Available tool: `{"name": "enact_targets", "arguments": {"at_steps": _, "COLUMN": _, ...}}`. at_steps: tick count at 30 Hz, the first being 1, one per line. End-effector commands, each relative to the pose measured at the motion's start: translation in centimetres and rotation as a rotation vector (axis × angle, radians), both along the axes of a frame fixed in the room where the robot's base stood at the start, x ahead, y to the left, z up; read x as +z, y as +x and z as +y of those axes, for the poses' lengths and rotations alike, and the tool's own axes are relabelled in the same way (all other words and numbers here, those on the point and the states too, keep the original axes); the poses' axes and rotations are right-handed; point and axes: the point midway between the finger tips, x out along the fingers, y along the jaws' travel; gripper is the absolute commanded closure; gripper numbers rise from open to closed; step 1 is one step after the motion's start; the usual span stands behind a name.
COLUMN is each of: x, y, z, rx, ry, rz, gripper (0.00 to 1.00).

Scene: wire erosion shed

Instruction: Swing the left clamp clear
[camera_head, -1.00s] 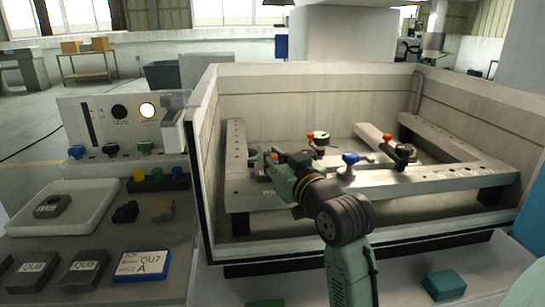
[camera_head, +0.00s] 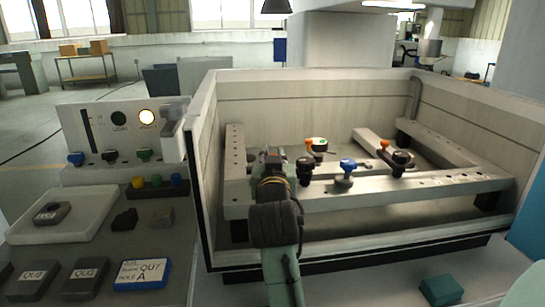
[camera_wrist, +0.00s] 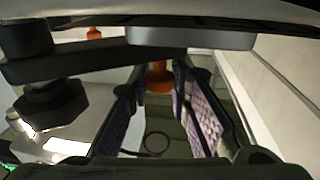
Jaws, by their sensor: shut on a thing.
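The left clamp (camera_head: 305,166), with a dark knob, sits on the near beam, just right of my gripper (camera_head: 272,158). In the wrist view, its dark bar (camera_wrist: 95,58) runs across the top to an orange peg (camera_wrist: 158,75). The purple-lined fingers of my gripper (camera_wrist: 160,88) stand on both sides of that peg, and the gripper is shut on it. The dark knob (camera_wrist: 50,105) lies left of the fingers in the wrist view. In the head view my wrist and fingers hide the peg and most of the bar.
A right clamp (camera_head: 399,160) and a blue-topped knob (camera_head: 346,168) are farther right. The tank's front-left wall (camera_head: 200,175) rises close to my arm. The side bench holds a white tray (camera_head: 95,235) and blocks.

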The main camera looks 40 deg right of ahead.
Motion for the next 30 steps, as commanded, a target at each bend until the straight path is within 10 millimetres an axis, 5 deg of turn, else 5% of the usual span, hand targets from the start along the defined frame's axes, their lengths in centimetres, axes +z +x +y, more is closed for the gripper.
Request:
{"name": "enact_targets", "arguments": {"at_steps": 10, "x": -0.03, "y": 0.04, "z": -0.02, "rx": -0.001, "ry": 0.001, "rz": 0.001, "gripper": 1.0}}
{"name": "enact_targets", "arguments": {"at_steps": 11, "x": -0.03, "y": 0.04, "z": -0.02, "rx": -0.001, "ry": 0.001, "rz": 0.001, "gripper": 0.8}}
{"name": "enact_targets", "arguments": {"at_steps": 19, "x": -0.02, "y": 0.02, "z": -0.02, "rx": -0.001, "ry": 0.0, "rz": 0.0, "gripper": 0.62}}
{"name": "enact_targets", "arguments": {"at_steps": 30, "x": 0.04, "y": -0.45, "z": 0.4, "rx": -0.001, "ry": -0.001, "rz": -0.001, "gripper": 0.62}}
